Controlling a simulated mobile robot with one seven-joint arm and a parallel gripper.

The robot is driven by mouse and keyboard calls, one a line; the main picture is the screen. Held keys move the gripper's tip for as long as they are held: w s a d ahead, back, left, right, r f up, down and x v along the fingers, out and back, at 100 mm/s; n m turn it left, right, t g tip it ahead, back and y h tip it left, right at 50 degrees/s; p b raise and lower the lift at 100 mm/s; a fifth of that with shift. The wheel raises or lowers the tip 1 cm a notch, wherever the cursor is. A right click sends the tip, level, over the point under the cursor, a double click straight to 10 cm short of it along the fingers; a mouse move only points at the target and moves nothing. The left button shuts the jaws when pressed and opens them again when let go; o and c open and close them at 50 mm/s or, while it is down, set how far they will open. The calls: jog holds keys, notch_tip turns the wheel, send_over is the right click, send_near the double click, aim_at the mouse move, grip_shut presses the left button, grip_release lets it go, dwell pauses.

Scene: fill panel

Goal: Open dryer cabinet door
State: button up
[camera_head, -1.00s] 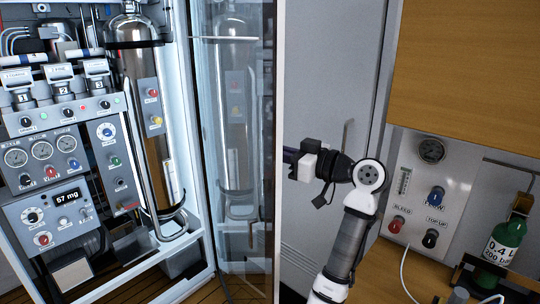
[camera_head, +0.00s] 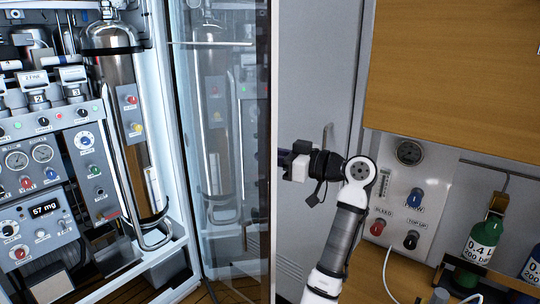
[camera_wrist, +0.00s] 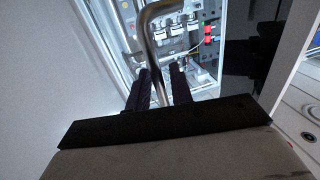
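The dryer cabinet (camera_head: 160,250) stands at left in the head view with its front uncovered. Its glass door (camera_head: 225,110) stands swung out, with its free edge near the middle of the picture. My gripper (camera_head: 280,163) is at that edge, on the door's outer side, and its fingertips are hidden by the edge. In the wrist view a bent metal handle (camera_wrist: 146,30) runs down between the two dark fingers of my gripper (camera_wrist: 162,85). The fingers stand apart, with a gap beside the handle. Whether either finger touches it is unclear.
Behind my arm are a grey door with a hooked handle (camera_head: 327,132) and a gauge panel (camera_head: 405,190). A gauge unit and a steel cylinder (camera_head: 130,120) fill the dryer cabinet.

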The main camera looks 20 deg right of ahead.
jog(key=b+v, duration=0.3)
jog(key=v, duration=1.1)
jog(key=shift+a, duration=0.1)
